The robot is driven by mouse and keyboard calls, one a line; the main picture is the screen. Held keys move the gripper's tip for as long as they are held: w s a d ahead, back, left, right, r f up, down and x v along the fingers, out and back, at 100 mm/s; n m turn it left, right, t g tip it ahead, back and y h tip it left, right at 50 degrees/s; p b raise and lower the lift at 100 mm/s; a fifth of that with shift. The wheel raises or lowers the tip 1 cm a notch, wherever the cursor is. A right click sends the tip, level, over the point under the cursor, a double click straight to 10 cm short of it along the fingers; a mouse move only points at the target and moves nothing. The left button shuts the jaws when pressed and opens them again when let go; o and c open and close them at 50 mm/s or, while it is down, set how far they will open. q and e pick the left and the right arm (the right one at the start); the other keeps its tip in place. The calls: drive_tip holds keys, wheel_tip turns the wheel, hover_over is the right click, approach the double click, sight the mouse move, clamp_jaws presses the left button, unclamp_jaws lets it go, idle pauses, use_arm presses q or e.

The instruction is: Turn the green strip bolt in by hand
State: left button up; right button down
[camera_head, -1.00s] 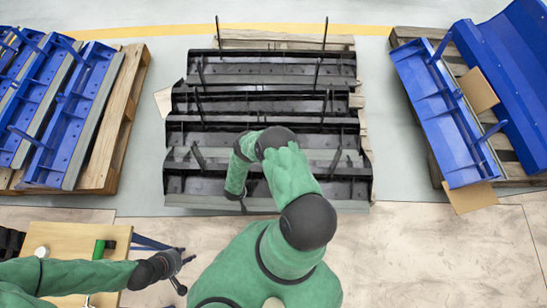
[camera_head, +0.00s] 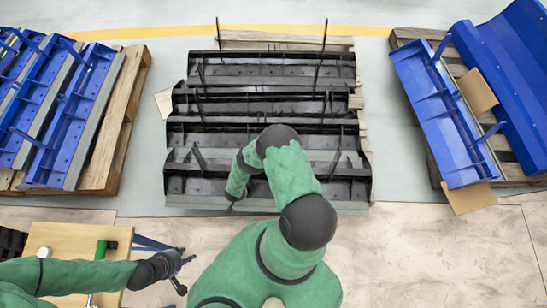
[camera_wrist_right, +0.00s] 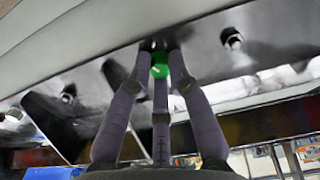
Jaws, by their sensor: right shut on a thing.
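The green bolt (camera_wrist_right: 160,66) shows in the right wrist view between the fingertips of my right gripper (camera_wrist_right: 161,60). The three grey fingers are shut on it, right under the dark underside of a black carrier (camera_head: 190,187). I cannot tell how deep the bolt sits. In the head view my right gripper (camera_head: 231,207) is a small dark tip at the carrier's front edge, partly hidden by my arm, and the bolt does not show. My left gripper (camera_head: 182,269) is open and empty, its fingers spread, beside the wooden bench at the lower left.
The wooden bench top (camera_head: 65,238) bears a green-and-black item (camera_head: 105,246) and other small parts. More black carriers lie on a pallet behind. Blue carriers stand on pallets at left (camera_head: 75,110) and right (camera_head: 440,120). The right wrist view shows bare holes (camera_wrist_right: 232,38) beside the bolt.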

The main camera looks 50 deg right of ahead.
drive_tip(key=m, duration=0.7)
drive_tip(key=shift+p, duration=0.3)
drive_tip(key=c, duration=1.3)
unclamp_jaws()
